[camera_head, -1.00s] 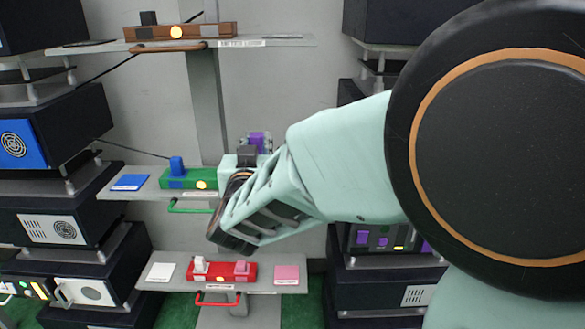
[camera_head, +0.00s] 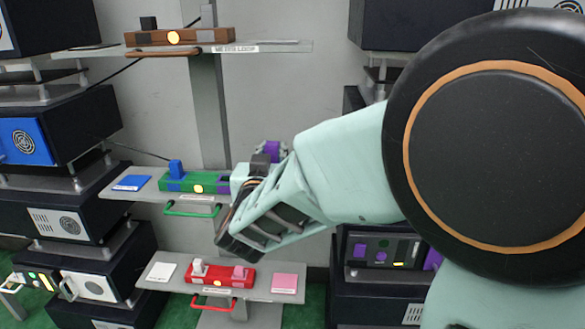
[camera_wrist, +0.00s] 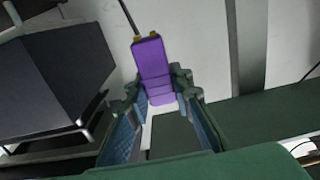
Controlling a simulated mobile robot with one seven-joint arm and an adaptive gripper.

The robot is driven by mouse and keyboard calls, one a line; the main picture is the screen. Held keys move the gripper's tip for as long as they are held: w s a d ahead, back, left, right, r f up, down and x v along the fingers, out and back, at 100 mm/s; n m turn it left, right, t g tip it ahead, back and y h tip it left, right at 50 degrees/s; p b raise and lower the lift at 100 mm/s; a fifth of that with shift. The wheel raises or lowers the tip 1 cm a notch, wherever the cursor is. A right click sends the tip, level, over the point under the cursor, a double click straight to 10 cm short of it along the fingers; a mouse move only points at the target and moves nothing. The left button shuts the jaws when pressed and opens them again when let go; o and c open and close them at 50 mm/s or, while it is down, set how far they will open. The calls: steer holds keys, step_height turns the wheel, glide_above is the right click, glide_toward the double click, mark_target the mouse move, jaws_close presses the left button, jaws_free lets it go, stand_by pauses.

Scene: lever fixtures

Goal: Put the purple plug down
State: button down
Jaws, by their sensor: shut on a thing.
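The purple plug (camera_wrist: 153,62) is held between the fingertips of my gripper (camera_wrist: 158,92) in the wrist view, its far end pointing away from the palm. In the head view the plug (camera_head: 272,149) shows partly behind my gripper (camera_head: 262,160), near the right end of the middle shelf. The green fixture (camera_head: 203,183) on that shelf has a blue plug (camera_head: 176,169) standing at its left and a purple section at its right end. My gripper covers the shelf's right end. I cannot tell whether the plug touches anything there.
A blue pad (camera_head: 131,183) lies left on the middle shelf. The lower shelf (camera_head: 160,275) holds a red fixture (camera_head: 228,280), a white pad and a pink pad (camera_head: 285,282). The upper shelf (camera_head: 290,47) holds a brown fixture (camera_head: 180,37). Dark equipment stacks stand on both sides.

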steer(key=w+f, duration=0.2)
steer(key=w, duration=0.1)
steer(key=w+f+b, duration=0.1)
steer(key=w+f, duration=0.2)
steer(key=w, duration=0.1)
steer(key=w+d+f+b, duration=0.1)
steer(key=w+f, duration=0.2)
steer(key=shift+w, duration=0.4)
steer(key=shift+w+f+b, duration=0.15)
steer(key=shift+f+b, duration=0.15)
steer(key=shift+w+f+b, duration=0.2)
steer(key=shift+f+b, duration=0.2)
steer(key=shift+f, duration=1.25)
steer(key=shift+f+b, duration=0.3)
steer(key=c, duration=1.7)
jaws_free()
steer(key=shift+r, duration=0.1)
steer(key=shift+r, duration=0.1)
